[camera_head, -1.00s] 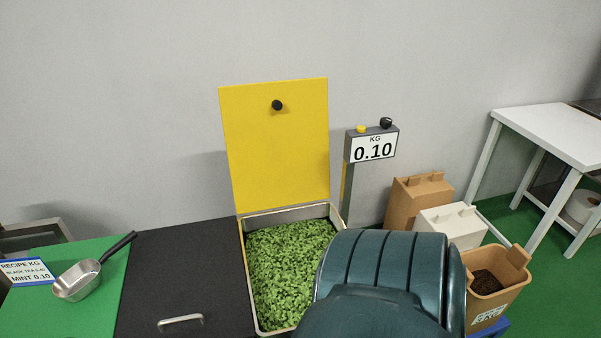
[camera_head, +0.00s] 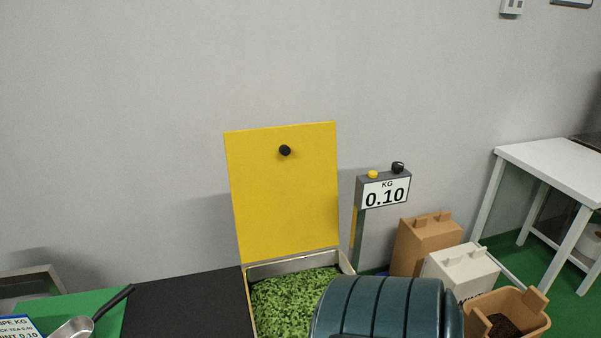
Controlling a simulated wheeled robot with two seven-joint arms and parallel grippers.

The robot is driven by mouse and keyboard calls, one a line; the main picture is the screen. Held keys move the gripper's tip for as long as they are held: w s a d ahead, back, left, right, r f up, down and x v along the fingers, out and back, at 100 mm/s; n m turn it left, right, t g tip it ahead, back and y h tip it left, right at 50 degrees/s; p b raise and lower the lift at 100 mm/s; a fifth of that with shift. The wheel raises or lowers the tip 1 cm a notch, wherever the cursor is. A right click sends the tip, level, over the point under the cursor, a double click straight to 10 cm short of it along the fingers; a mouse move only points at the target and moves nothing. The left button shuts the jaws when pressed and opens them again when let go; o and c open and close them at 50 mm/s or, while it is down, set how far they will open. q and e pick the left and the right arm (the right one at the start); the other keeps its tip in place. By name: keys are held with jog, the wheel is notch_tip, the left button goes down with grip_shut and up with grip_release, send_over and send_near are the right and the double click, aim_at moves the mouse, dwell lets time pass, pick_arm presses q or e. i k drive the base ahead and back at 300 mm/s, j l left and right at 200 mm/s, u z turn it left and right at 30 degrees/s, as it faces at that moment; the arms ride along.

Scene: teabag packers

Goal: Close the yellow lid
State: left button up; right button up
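The yellow lid (camera_head: 285,205) stands upright, open, at the back of a bin (camera_head: 249,309) filled with green leaves. A black round knob (camera_head: 285,150) sits on the lid's upper middle. A teal rounded part of my arm covers the bin's right front at the bottom of the view. Neither of my grippers shows in this view.
A scale display (camera_head: 384,192) reading 0.10 stands right of the lid. A metal scoop (camera_head: 75,327) lies on the green surface at left, beside a black cover (camera_head: 185,305). Brown (camera_head: 427,243) and white (camera_head: 461,269) boxes and a brown container (camera_head: 513,303) stand at right.

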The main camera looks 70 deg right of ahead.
aim_at(283, 179)
jog(key=i+l, duration=0.2)
jog(key=z, duration=2.35)
